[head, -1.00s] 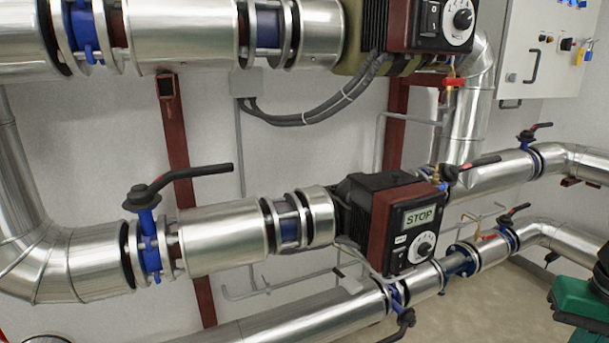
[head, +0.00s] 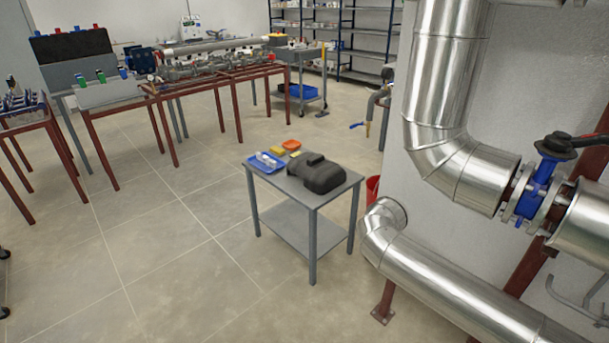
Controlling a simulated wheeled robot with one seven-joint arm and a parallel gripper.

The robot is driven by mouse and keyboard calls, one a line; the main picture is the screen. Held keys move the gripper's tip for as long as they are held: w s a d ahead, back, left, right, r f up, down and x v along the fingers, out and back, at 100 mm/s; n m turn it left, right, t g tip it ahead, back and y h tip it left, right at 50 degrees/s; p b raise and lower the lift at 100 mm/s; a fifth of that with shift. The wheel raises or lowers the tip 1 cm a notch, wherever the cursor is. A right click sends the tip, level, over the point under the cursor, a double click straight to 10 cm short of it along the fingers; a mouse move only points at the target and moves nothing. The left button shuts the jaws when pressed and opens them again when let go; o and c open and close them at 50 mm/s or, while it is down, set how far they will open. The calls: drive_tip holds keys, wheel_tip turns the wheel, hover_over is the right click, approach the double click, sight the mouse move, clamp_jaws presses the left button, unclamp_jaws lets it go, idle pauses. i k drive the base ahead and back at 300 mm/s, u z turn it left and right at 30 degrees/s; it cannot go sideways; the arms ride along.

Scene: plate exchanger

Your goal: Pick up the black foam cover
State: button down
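A black foam cover (head: 318,172) lies on the top of a small grey table (head: 282,187) near the middle of the head view. It is a bulky, rounded dark shape on the right half of the tabletop. My gripper does not show in the head view.
A blue tray (head: 266,178) with pale items, a yellow item (head: 277,151) and an orange dish (head: 291,144) share the tabletop. Silver pipes (head: 440,285) and a white wall stand close on the right. Red-legged benches (head: 170,95) stand behind. The tiled floor left of the table is clear.

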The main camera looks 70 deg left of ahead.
sight(321, 175)
drive_tip(key=k, duration=0.75)
drive_tip(key=u, duration=1.05)
drive_tip(key=i, duration=1.3)
drive_tip(key=u, duration=1.5)
drive_tip(key=i, duration=0.65)
drive_tip(key=u, duration=0.3)
